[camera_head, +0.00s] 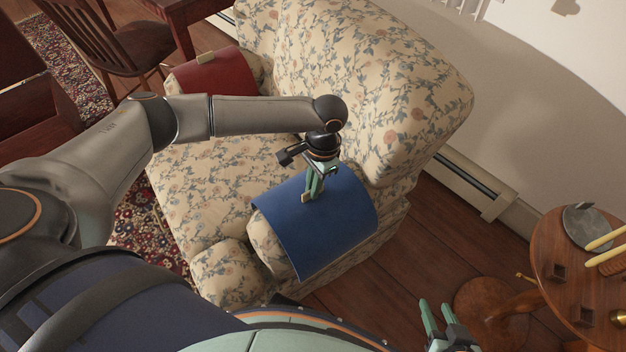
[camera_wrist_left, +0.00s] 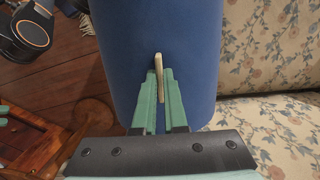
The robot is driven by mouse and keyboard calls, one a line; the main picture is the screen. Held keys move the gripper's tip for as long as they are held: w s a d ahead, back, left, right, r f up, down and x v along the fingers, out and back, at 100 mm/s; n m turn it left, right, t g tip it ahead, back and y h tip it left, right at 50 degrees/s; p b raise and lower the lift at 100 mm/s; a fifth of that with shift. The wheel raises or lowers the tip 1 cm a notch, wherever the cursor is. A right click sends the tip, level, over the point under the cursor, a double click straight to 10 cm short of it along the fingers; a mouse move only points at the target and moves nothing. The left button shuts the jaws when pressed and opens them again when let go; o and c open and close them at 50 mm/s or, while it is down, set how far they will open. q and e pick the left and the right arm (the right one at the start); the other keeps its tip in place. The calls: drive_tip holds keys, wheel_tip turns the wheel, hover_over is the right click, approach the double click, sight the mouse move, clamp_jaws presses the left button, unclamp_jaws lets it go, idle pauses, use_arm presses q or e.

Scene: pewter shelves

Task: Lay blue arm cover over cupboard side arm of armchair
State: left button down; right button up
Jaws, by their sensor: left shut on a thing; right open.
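The blue arm cover (camera_head: 335,225) lies bent over the near right arm of the floral armchair (camera_head: 375,85), its outer part hanging down the side. It also fills the middle of the left wrist view (camera_wrist_left: 155,35). My left gripper (camera_head: 308,193) is shut on the cover's small beige tab (camera_wrist_left: 159,78), on top of the arm. The front end of that chair arm (camera_head: 272,250) shows bare below the cover. My right gripper (camera_head: 436,318) is open and empty, low over the floor between chair and round table. No cupboard can be clearly made out.
A red cover (camera_head: 208,82) with a beige tab lies over the chair's other arm. A round wooden table (camera_head: 560,240) with candles and a dark trowel-like item stands at the right. A wooden chair (camera_head: 105,45) stands behind left. Bare floor (camera_head: 405,262) lies beside the armchair.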

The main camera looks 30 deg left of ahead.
use_arm(q)
drive_tip(key=shift+f, duration=0.2)
drive_tip(key=c, duration=1)
unclamp_jaws()
drive_tip(key=shift+o, duration=0.5)
drive_tip(key=shift+w+r, duration=0.1)
drive_tip(key=shift+r, duration=0.3)
wheel_tip(320, 180, up, 12)
drive_tip(key=w+d+p, duration=0.1)
drive_tip(key=p, duration=0.2)
drive_tip(key=shift+w+f, duration=0.2)
drive_tip(key=shift+w, duration=0.05)
